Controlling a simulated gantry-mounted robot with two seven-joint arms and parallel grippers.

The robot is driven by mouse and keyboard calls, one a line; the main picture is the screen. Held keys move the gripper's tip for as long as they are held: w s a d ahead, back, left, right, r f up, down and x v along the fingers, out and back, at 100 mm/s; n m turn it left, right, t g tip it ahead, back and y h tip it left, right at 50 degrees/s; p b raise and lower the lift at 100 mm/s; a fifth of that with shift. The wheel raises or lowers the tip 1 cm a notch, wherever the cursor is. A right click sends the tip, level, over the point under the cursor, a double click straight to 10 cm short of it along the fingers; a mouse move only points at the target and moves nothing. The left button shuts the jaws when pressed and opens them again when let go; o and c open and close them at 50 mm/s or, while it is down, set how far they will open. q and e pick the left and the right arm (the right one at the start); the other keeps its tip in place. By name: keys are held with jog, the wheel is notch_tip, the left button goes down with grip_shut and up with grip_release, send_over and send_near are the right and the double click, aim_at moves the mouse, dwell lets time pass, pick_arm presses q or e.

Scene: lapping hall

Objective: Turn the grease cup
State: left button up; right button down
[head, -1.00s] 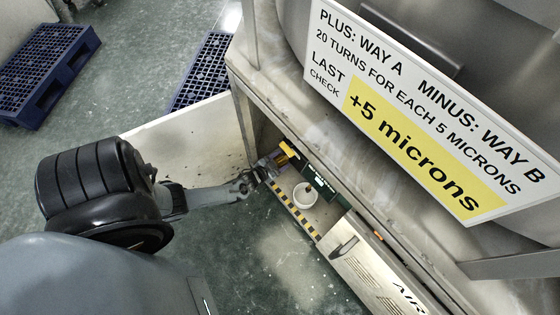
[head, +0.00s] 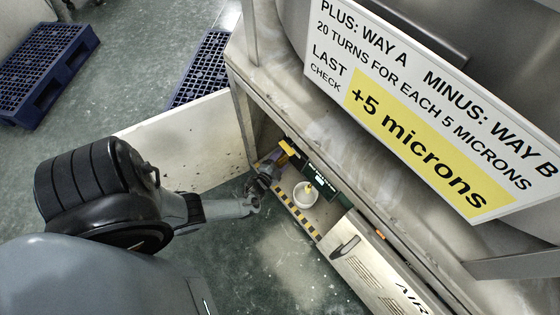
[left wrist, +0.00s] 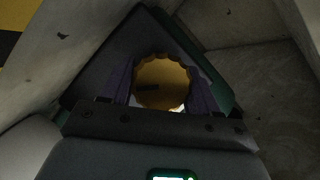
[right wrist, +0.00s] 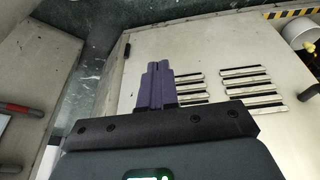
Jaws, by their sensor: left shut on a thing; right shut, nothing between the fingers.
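The grease cup is a round brass-yellow cap with a scalloped rim (left wrist: 162,84), seen end-on in the left wrist view. In the head view a bit of yellow (head: 289,148) shows at the end of a dark green unit (head: 322,178) under the machine. My left gripper (head: 274,164) reaches in from the left. Its purple fingers lie on both sides of the cap, shut on it. A dark mark shows on the cap's face. My right gripper (right wrist: 158,84) is shut and empty before a pale louvred panel (right wrist: 215,75); it is outside the head view.
A white cup (head: 304,195) stands on the shelf beside the green unit, behind a yellow-black striped edge (head: 297,212). A sign (head: 400,95) reads plus way A, minus way B, 20 turns for each 5 microns, last check +5 microns. Blue pallets (head: 45,70) lie at upper left.

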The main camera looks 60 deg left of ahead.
pick_arm(q)
jog(key=shift+m+y, duration=0.3)
jog(key=shift+m, duration=0.1)
jog(key=o, duration=1)
jog(key=shift+c, duration=0.2)
jog(key=shift+s+d+r+p, duration=0.2)
jog(key=shift+s+d+p, duration=0.1)
jog(key=shift+s+p, duration=0.2)
jog(key=p+v, duration=0.3)
jog(key=v, duration=0.6)
jog(key=shift+s+p, duration=0.3)
jog(key=shift+p, duration=0.05)
jog(key=shift+d, duration=0.1)
